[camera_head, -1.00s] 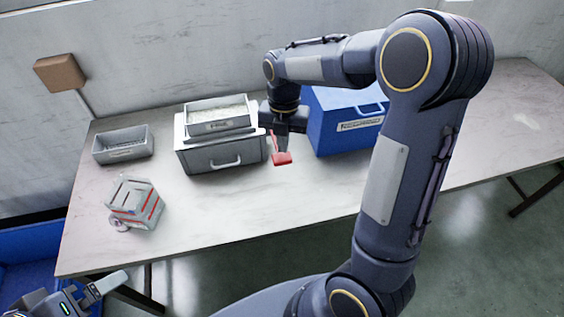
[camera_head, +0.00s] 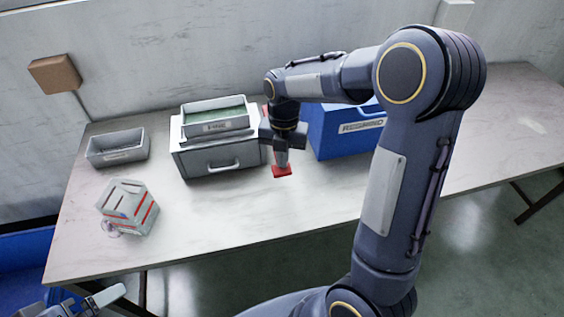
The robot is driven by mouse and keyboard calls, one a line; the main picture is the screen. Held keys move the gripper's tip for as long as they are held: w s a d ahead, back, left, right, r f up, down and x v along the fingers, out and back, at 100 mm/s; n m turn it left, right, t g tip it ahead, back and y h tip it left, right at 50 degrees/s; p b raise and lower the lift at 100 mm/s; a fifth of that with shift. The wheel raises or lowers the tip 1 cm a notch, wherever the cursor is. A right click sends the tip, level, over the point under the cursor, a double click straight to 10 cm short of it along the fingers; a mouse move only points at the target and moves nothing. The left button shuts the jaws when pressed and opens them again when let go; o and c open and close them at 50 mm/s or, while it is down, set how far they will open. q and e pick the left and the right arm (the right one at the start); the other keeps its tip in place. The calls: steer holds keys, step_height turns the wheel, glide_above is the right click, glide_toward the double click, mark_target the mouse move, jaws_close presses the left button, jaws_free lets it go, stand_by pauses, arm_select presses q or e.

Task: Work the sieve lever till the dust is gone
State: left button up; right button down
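The sieve (camera_head: 215,120) is a grey open tray on top of a grey box with a front drawer (camera_head: 212,164). A green surface shows inside the tray. The red lever handle (camera_head: 282,172) is at the right of the box, close above the table; another bit of red shows behind my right arm. My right gripper (camera_head: 282,161) points down, with its fingertips at the red handle. The fingers overlap in this view, so their grip is unclear. My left gripper (camera_head: 104,296) is at the bottom left, partly cut off, away from the sieve.
A grey bin (camera_head: 117,149) and a grey box with red stripes (camera_head: 128,208) are on the left of the table (camera_head: 215,220). A blue box (camera_head: 340,133) stands close right of my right gripper. The table's front middle is clear.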

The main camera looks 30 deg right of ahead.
stand_by(0.4)
steer(key=shift+w+d+r+p, duration=0.25)
steer(key=shift+w+d+p, duration=0.2)
steer(key=shift+w, duration=0.1)
steer(key=shift+w+d+r+p, duration=0.2)
steer(key=shift+w+d+p, duration=0.25)
steer(key=shift+w, duration=0.1)
steer(key=shift+r, duration=0.15)
step_height(320, 180, up, 8)
steer(key=shift+w+d+f, duration=0.2)
steer(key=shift+w+d, duration=0.1)
steer(key=shift+w, duration=0.05)
stand_by(0.6)
